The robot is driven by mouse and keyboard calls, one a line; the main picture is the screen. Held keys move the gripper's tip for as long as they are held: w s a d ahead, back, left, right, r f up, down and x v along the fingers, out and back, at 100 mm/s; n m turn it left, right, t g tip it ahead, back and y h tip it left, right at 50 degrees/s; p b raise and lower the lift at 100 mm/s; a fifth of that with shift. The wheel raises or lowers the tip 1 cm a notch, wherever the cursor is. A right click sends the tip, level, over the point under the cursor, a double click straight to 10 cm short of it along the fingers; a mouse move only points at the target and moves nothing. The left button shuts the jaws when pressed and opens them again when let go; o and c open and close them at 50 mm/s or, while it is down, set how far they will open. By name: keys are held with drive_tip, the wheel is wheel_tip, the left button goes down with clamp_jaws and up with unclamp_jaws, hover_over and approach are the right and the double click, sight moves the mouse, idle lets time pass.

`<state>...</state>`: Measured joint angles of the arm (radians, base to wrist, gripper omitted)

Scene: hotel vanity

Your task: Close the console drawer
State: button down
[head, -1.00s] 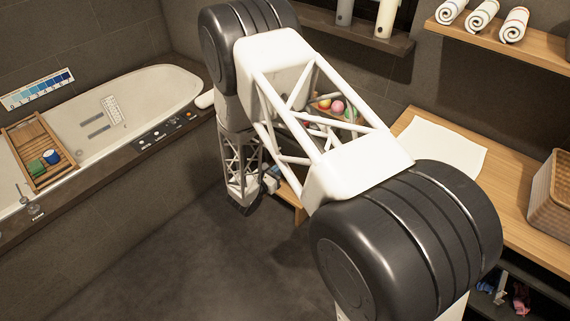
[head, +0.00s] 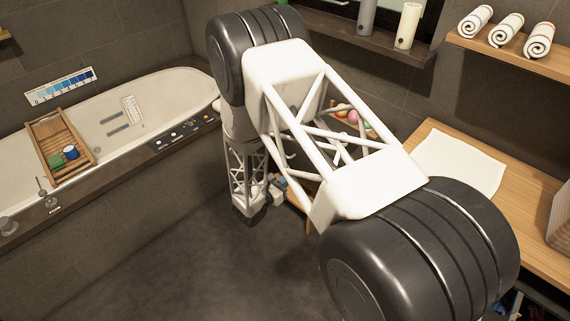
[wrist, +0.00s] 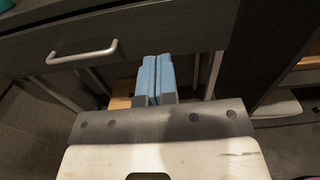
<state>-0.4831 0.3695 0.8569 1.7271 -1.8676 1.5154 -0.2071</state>
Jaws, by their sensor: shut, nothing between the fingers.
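In the wrist view a dark grey drawer front (wrist: 200,22) with a metal bar handle (wrist: 82,55) spans the top. My gripper (wrist: 157,80) has its blue finger pads pressed together with nothing between them. Its fingertips appear at the lower edge of the drawer front, to the right of the handle; I cannot tell whether they touch it. In the head view my gripper (head: 278,187) is small and low, beside a piece of wooden furniture mostly behind my arm. The drawer is hidden there, and how far it stands out cannot be told.
A wooden counter (head: 525,200) with a white sheet (head: 460,163) runs along the right. Rolled towels (head: 507,29) lie on a shelf above. A bathtub (head: 185,87) with a wooden tray (head: 75,165) is at left. The floor (head: 200,260) between is clear.

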drive_tip(key=w+a+n, duration=1)
drive_tip(key=n, duration=0.7)
drive_tip(key=shift+w+f+n, duration=0.15)
drive_tip(key=shift+w+n, duration=0.15)
drive_tip(key=x, duration=1.4)
drive_tip(key=shift+a, duration=0.1)
